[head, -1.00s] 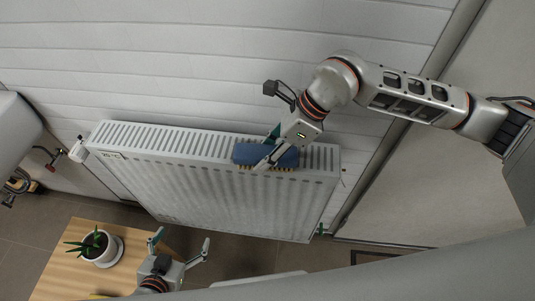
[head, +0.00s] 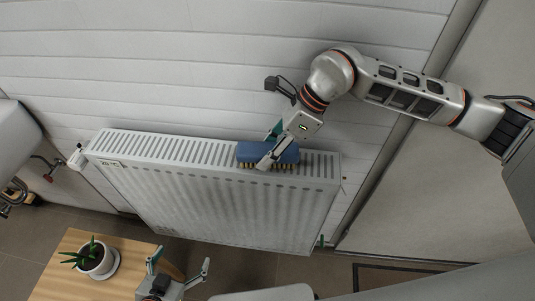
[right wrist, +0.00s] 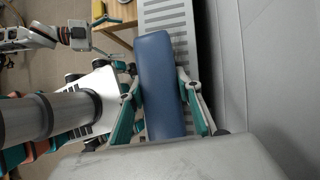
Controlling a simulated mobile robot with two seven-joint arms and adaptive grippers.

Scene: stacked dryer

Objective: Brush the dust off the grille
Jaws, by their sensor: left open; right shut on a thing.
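The white radiator (head: 215,195) stands against the panelled wall, and its slotted top grille (head: 185,149) shows in the head view. My right gripper (head: 272,150) is shut on a blue brush (head: 288,153) with yellowish bristles. The brush lies over the right part of the grille with its bristles down at the slots; whether they touch cannot be told. In the right wrist view the brush's blue back (right wrist: 160,85) sits between the fingers, beside the grille (right wrist: 170,15). My left gripper (head: 180,268) is open and empty at the bottom of the head view. No separate dust is clear.
A wooden table (head: 75,258) with a potted plant (head: 98,258) stands at the lower left. A radiator valve (head: 77,158) is at the grille's left end. The grille left of the brush is clear.

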